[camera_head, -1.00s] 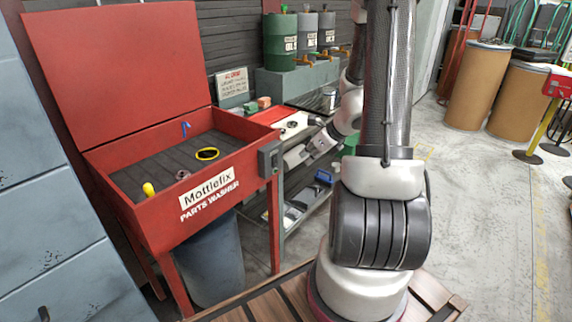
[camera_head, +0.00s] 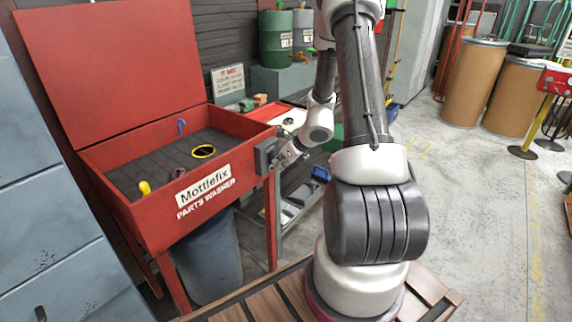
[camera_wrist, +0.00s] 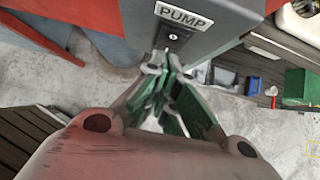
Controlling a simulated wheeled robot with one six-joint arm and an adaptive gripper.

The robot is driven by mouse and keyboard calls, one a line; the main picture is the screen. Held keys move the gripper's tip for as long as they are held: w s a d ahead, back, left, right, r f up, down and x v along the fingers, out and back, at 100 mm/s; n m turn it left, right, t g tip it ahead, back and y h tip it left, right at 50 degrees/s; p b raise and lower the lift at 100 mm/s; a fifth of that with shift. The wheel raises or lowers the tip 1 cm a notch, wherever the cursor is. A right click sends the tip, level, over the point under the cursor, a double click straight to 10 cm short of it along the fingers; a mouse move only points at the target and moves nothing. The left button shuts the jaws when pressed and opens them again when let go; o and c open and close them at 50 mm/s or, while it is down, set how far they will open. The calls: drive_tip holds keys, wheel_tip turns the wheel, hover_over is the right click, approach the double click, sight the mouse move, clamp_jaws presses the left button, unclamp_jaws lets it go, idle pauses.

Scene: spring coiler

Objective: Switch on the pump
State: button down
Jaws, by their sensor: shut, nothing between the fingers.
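The red parts washer (camera_head: 150,200) stands at left with its lid up. A grey switch box (camera_head: 265,156) is fixed to its front right corner. In the wrist view the box (camera_wrist: 215,25) carries a PUMP label (camera_wrist: 182,16) with a small dark switch (camera_wrist: 173,37) below it. My gripper (camera_wrist: 165,58) is shut and empty, its fingertips just below the switch in the picture. I cannot tell whether they touch it. In the head view my gripper (camera_head: 283,153) is right beside the box. The switch itself is hidden there.
A steel cart (camera_head: 300,205) with a blue item (camera_head: 321,173) on it stands right behind the washer. A grey bin (camera_head: 208,262) is under the washer. Brown drums (camera_head: 472,80) stand at the right. The floor at right is mostly clear.

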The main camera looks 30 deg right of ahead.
drive_tip(key=shift+w, duration=0.1)
drive_tip(key=shift+w+a+f, duration=0.15)
idle(0.3)
drive_tip(key=shift+r, duration=0.85)
